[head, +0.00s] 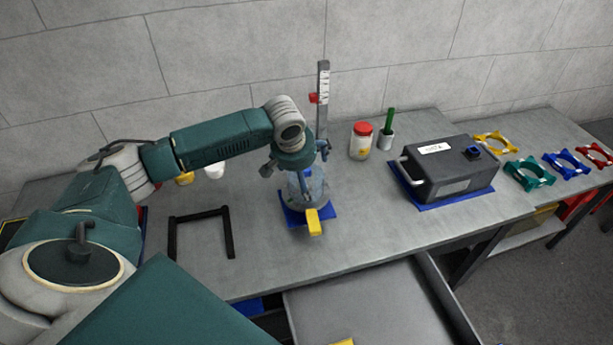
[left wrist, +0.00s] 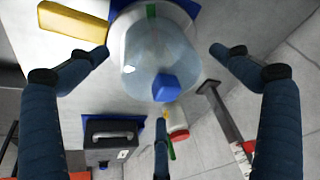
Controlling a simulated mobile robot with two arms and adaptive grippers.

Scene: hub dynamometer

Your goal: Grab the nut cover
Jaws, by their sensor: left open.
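The nut cover seems to be the clear dome (left wrist: 140,60) with a blue knob (left wrist: 166,87) on top, in the left wrist view. In the head view the clear cover (head: 316,187) stands on a blue mat (head: 291,215), partly hidden by my left gripper. A yellow handle (head: 314,222) sticks out at its front. My left gripper (head: 297,178) is open above the cover. In the left wrist view its fingers (left wrist: 160,80) spread around the dome with the knob between them; I cannot tell whether any finger touches. My right gripper is not in view.
A ruler post (head: 322,95) stands just behind the cover. A red-lidded jar (head: 361,141), a cup with a green stick (head: 386,139) and a black box (head: 449,170) stand to the right. A black frame (head: 173,238) lies left. An open drawer (head: 370,305) is in front.

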